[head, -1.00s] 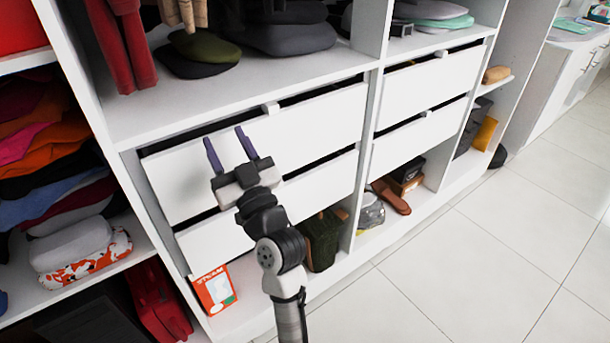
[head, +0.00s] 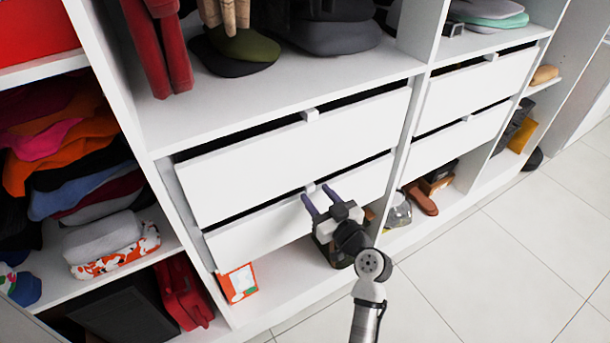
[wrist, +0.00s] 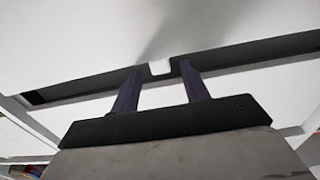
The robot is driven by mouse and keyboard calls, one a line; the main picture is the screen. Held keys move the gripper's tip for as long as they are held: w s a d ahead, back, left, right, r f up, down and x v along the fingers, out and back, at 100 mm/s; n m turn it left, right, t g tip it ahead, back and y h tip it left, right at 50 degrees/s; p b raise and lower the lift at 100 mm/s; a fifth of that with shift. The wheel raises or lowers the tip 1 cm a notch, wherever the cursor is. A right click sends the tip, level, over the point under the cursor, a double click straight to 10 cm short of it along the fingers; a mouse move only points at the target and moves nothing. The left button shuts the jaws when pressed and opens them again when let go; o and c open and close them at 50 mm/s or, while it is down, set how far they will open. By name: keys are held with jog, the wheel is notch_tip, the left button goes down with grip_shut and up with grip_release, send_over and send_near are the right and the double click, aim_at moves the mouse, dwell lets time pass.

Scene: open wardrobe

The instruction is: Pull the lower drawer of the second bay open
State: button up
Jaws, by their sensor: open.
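The lower drawer (head: 262,232) of the second bay is a white front below the upper drawer (head: 290,150), with a dark gap along its top edge. Its front looks about flush with the upper one. Its small white handle tab (head: 310,187) sits at the middle of the top edge. My gripper (head: 315,192) is open at this tab. In the wrist view the handle tab (wrist: 160,67) shows between the two purple fingertips (wrist: 160,70), with a gap on each side. Whether the fingertips reach past it is hard to tell. My gripper hides part of the drawer front.
Left is an open bay with folded clothes (head: 70,150). Under the drawer stand an orange-and-white box (head: 238,282) and a dark item partly hidden by my gripper. To the right is another bay with two drawers (head: 470,90). The tiled floor (head: 480,270) in front is clear.

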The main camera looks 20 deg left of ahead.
jog(key=p+x, duration=0.1)
jog(key=x, duration=0.5)
jog(key=shift+w+a+p, duration=0.2)
jog(key=shift+a+p, duration=0.1)
grip_shut()
